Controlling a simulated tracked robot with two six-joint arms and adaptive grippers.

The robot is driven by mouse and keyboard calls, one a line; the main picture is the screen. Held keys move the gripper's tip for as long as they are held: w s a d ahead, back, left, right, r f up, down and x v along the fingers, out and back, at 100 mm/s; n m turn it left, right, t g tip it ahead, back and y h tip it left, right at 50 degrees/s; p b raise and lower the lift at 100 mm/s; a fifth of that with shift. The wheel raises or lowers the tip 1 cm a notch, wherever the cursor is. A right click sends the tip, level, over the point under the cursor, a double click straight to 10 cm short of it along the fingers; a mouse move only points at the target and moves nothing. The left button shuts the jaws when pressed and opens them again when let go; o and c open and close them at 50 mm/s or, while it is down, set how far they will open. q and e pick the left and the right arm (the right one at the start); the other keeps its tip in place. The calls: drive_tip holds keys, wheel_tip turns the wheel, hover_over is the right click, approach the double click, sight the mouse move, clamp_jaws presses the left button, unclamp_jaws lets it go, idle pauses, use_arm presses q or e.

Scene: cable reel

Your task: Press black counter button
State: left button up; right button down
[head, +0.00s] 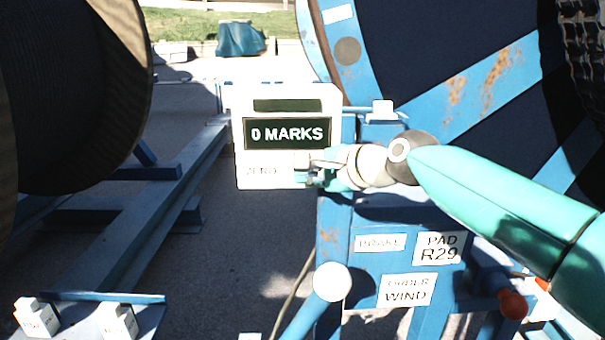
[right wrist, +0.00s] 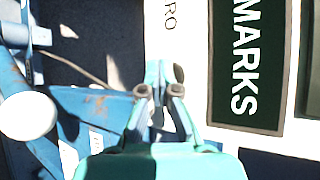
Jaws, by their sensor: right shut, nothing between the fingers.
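The white counter box (head: 241,120) stands on the blue frame, and its display (head: 290,133) reads "0 MARKS". A "ZERO" label (head: 261,171) is on the box below the display. My right gripper (head: 312,170) is shut and empty at the lower right of the box front, just right of the label. In the right wrist view, my gripper's fingertips (right wrist: 158,90) are close together in front of the white face. A small dark oval (right wrist: 179,73) beside them looks like the black button, partly hidden. I cannot tell whether they touch. My left gripper is not in view.
A large blue reel (head: 455,85) stands behind my right arm. Labels for brake, pad R29 (head: 439,248) and wind (head: 407,290) are below it. A round white knob (head: 332,282) and an orange knob (head: 513,304) stick out. A wooden-rimmed drum (head: 128,50) is at left.

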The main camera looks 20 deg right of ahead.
drive_tip(key=shift+s, duration=0.15)
drive_tip(key=shift+s+a, duration=0.25)
drive_tip(key=shift+s, duration=0.55)
drive_tip(key=s, duration=0.2)
drive_tip(key=s+a+b, duration=0.1)
drive_tip(key=s, duration=0.1)
drive_tip(key=shift+s+a, duration=0.2)
drive_tip(key=shift+s, duration=0.2)
idle(0.7)
